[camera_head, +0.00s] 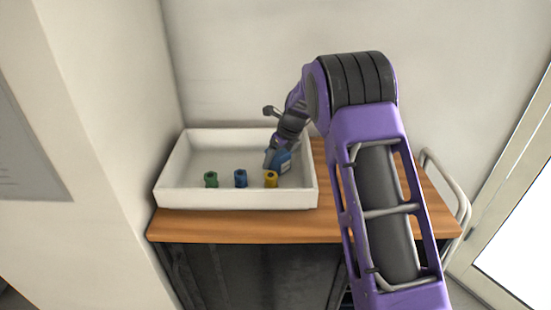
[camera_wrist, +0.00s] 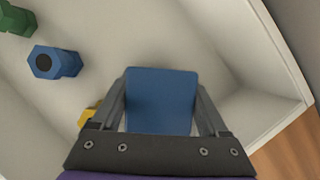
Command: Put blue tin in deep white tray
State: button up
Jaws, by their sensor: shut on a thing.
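The deep white tray (camera_head: 236,198) stands on the wooden top against the back wall. Its pale floor and wall also show in the wrist view (camera_wrist: 268,48). My gripper (camera_head: 277,160) reaches into the right part of the tray. It is shut on the blue tin (camera_head: 283,161), which fills the space between the two fingers in the wrist view (camera_wrist: 161,100). The tin is inside the tray's walls as seen from the head. I cannot tell whether its underside touches the tray floor.
A green piece (camera_head: 211,179), a smaller blue piece (camera_head: 240,178) and a yellow piece (camera_head: 270,179) stand along the tray's front side. The yellow one is close to my gripper. The wooden top (camera_head: 250,228) is bare in front. A metal rail (camera_head: 452,185) is at the right end.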

jog(key=o, duration=1.6)
jog(key=shift+c, duration=0.2)
jog(key=v, duration=1.2)
jog(key=shift+p, duration=0.35)
jog(key=shift+r, duration=0.1)
